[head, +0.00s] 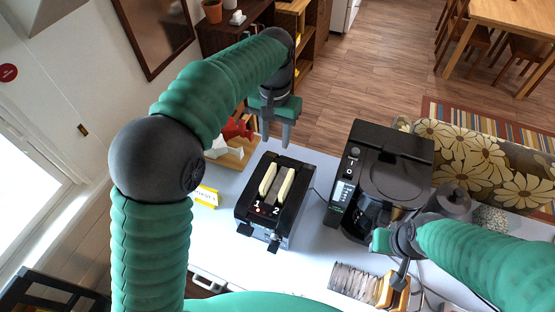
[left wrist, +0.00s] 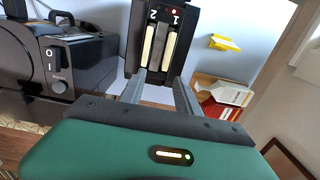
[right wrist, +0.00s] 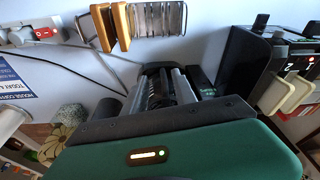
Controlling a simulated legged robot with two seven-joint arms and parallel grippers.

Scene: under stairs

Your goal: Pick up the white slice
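Two pale, cream-white slices stand upright side by side in a black toaster (head: 250,213): one in slot 1 (head: 268,178) and one in slot 2 (head: 286,182). Their colours are close, and I cannot tell which is the white one. Both also show in the left wrist view, the slot 2 slice (left wrist: 148,45) left of the slot 1 slice (left wrist: 171,45). My left gripper (head: 276,137) is open and empty, behind and above the toaster, fingers pointing down, apart from the slices. My right gripper (right wrist: 166,88) appears open, to the right of the toaster near the coffee machine.
A black coffee machine (head: 392,155) stands right of the toaster. A wire rack (head: 352,282) with wooden-coloured pieces (head: 395,292) is at the front. A yellow sign (head: 206,196) lies left of the toaster. A wooden tray (head: 238,160) with a red box (head: 237,127) sits behind.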

